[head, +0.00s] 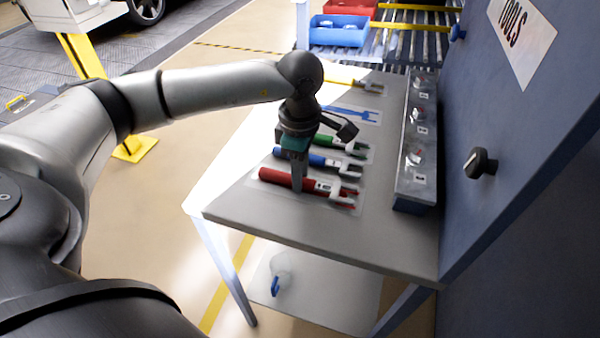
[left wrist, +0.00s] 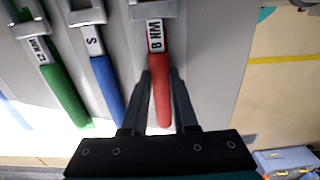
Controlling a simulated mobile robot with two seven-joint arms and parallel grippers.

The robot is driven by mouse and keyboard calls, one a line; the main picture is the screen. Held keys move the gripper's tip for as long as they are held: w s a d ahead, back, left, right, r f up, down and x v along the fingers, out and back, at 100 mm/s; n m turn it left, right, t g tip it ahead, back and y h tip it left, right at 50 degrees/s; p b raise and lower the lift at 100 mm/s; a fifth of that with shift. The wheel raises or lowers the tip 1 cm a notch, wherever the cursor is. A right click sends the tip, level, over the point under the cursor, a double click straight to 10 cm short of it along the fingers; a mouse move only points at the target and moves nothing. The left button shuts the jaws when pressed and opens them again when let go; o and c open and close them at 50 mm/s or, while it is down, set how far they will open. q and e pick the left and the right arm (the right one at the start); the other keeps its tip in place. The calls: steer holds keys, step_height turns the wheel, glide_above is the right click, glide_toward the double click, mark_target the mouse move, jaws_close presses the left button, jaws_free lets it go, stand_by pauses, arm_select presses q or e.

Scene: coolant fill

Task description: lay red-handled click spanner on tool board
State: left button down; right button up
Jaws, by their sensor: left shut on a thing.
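The red-handled click spanner (head: 275,177) lies along the near end of the row of tools on the pale tool board (head: 354,207). Its grey open jaw points right in the head view. My left gripper (head: 297,187) points straight down with its fingers on either side of the red handle and is shut on it. In the left wrist view the red handle (left wrist: 160,92) runs between the fingertips (left wrist: 160,78), and its label appears to read 8 NM. I cannot tell whether the spanner fully touches the board. My right gripper is not in view.
Blue (head: 318,161), green (head: 325,141) and yellow (head: 345,81) handled spanners lie farther back. A blue spanner outline (head: 350,113) is bare. A metal box with knobs (head: 418,150) stands right, beside a blue cabinet (head: 500,120). The table front (head: 330,240) is clear.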

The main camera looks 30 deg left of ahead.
arm_select(q)
steer(key=c, duration=0.7)
jaws_free()
steer(key=shift+f, duration=0.1)
steer(key=shift+r, duration=0.2)
step_height(320, 180, up, 12)
steer(key=shift+p, duration=0.95)
